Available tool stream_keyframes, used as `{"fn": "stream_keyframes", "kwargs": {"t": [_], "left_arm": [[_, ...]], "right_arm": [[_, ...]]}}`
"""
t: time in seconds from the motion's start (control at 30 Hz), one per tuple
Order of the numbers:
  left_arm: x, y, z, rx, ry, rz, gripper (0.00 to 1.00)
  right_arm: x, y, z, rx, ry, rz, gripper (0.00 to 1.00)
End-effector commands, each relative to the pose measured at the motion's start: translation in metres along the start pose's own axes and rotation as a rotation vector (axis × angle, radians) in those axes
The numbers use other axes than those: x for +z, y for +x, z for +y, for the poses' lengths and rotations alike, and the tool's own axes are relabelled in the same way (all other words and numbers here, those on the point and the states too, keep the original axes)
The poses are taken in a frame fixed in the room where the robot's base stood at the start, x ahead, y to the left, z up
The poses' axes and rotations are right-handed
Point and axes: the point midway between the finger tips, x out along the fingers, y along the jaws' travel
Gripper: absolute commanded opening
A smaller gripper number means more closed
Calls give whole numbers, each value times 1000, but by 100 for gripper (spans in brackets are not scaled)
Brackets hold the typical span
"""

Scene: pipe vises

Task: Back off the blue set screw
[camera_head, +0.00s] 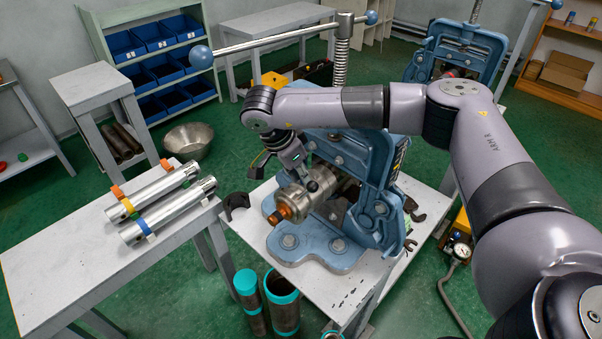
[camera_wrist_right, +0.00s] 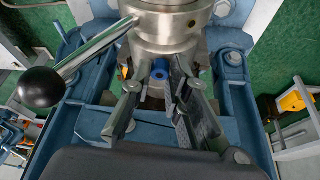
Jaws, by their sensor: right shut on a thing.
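The blue set screw (camera_wrist_right: 160,71) shows in the right wrist view, small and below a steel collar (camera_wrist_right: 170,28). My right gripper (camera_wrist_right: 160,78) has one finger on each side of it and is shut on it. In the head view the same gripper (camera_head: 300,166) points down at the steel collar (camera_head: 304,197), which sits in the blue pipe vise (camera_head: 375,165). The set screw is hidden there by my gripper and the collar. A copper-coloured end (camera_head: 282,213) sticks out of the collar. My left gripper is out of view.
A lever with a black ball (camera_wrist_right: 41,87) projects left from the collar, close to my right gripper. The vise's long handle (camera_head: 280,40) passes above my right arm. A table (camera_head: 60,255) with two steel cylinders stands left. Teal-ended pipes (camera_head: 283,300) stand in front.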

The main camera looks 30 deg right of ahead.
Motion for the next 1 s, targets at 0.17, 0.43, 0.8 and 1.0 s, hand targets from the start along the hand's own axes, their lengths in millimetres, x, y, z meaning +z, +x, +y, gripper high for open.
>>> {"fn": "stream_keyframes", "kwargs": {"t": [0.17, 0.43, 0.8, 1.0], "left_arm": [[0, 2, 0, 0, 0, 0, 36], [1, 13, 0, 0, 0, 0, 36], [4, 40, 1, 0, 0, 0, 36], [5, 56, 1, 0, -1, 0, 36]], "right_arm": [[0, 0, 0, -6, -12, 0, 0], [1, 2, 1, -51, -116, -1, 0], [0, 4, 4, -176, -415, -1, 0], [-1, 5, 6, -249, -590, -1, 0]]}}
